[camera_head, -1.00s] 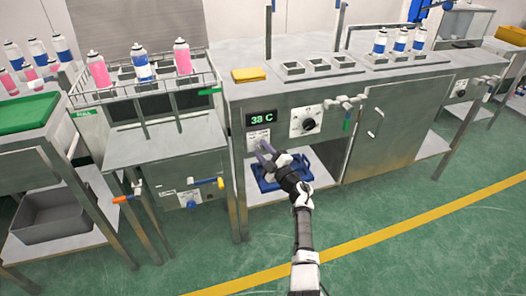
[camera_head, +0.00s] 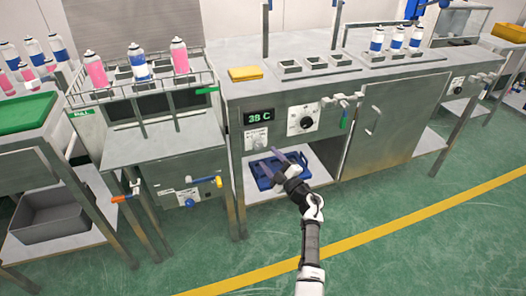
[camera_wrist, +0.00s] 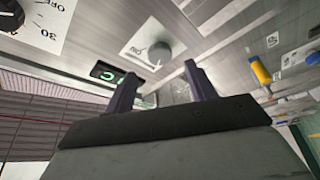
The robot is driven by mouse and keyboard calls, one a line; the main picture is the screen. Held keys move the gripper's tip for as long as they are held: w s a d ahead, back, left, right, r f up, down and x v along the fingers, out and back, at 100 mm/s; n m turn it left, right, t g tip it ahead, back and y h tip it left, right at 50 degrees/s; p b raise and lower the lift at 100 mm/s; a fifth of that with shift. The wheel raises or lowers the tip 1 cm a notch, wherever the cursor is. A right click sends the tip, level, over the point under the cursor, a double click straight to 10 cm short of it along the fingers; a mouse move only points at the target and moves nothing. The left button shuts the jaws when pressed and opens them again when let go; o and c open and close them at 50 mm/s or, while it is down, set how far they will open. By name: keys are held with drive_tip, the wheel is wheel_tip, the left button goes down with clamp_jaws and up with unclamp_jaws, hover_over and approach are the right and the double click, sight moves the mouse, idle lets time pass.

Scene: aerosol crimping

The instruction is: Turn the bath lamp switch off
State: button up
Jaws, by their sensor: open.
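The bath lamp switch appears to be the small pale plate (camera_head: 256,138) below the green 38 C display (camera_head: 260,116) on the bath's front. In the wrist view it shows as a round grey knob (camera_wrist: 155,50) on a white plate with an upside-down ON mark. I cannot tell which way the knob is set. My gripper (camera_head: 287,154) is open and empty, in front of the bath and a little below and right of the plate. In the wrist view its fingertips (camera_wrist: 160,73) are apart, on either side below the knob, not visibly touching it.
A larger black dial (camera_head: 307,122) sits right of the switch. The floor in front is clear.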

drive_tip(key=v, duration=0.7)
drive_tip(key=shift+s+d+f, duration=0.15)
drive_tip(key=shift+s+d, duration=0.05)
drive_tip(key=shift+s, duration=0.15)
